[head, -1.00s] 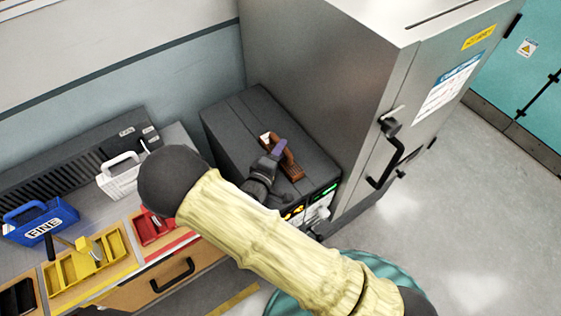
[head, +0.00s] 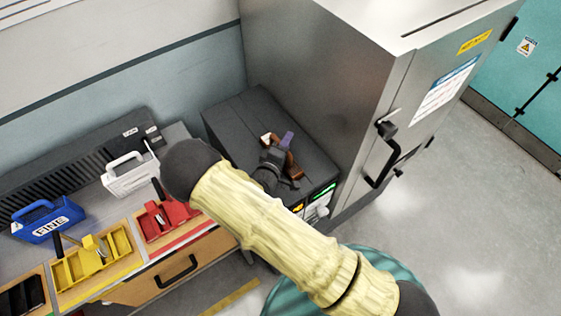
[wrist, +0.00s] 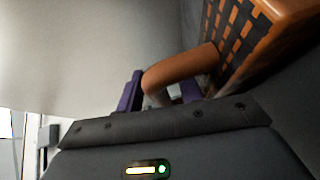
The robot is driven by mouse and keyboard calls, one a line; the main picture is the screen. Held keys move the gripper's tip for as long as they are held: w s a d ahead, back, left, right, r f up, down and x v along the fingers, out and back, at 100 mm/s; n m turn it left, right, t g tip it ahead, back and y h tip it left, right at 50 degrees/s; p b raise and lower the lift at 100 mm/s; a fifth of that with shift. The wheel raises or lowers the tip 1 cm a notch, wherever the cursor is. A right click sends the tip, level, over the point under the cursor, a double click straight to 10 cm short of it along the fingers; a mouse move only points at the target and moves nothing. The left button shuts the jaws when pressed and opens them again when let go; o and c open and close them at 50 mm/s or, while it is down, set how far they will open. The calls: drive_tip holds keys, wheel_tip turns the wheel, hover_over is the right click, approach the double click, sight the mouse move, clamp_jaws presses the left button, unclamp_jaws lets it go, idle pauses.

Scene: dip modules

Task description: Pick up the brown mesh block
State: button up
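The brown mesh block (head: 295,171) is on top of the dark grey cabinet box, partly hidden by my gripper in the head view. In the wrist view, the block (wrist: 250,42) shows an orange-brown frame with dark mesh at the upper right. Its curved brown handle (wrist: 184,67) reaches down to between my purple fingers. My gripper (wrist: 160,95) has its fingers apart, one on each side of the handle end. Firm contact on both sides does not show. In the head view my gripper (head: 284,146) is over the block.
The dark box (head: 240,125) stands against a tall metal cabinet (head: 330,70) on its right. On the bench at left are a white carrier (head: 130,180), a blue carrier (head: 48,224), a yellow tray (head: 75,272) and a red tray (head: 160,226). A small white piece (head: 266,138) is beside the block.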

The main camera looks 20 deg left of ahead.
drive_tip(key=shift+d, duration=0.15)
clamp_jaws()
drive_tip(key=shift+w, duration=0.1)
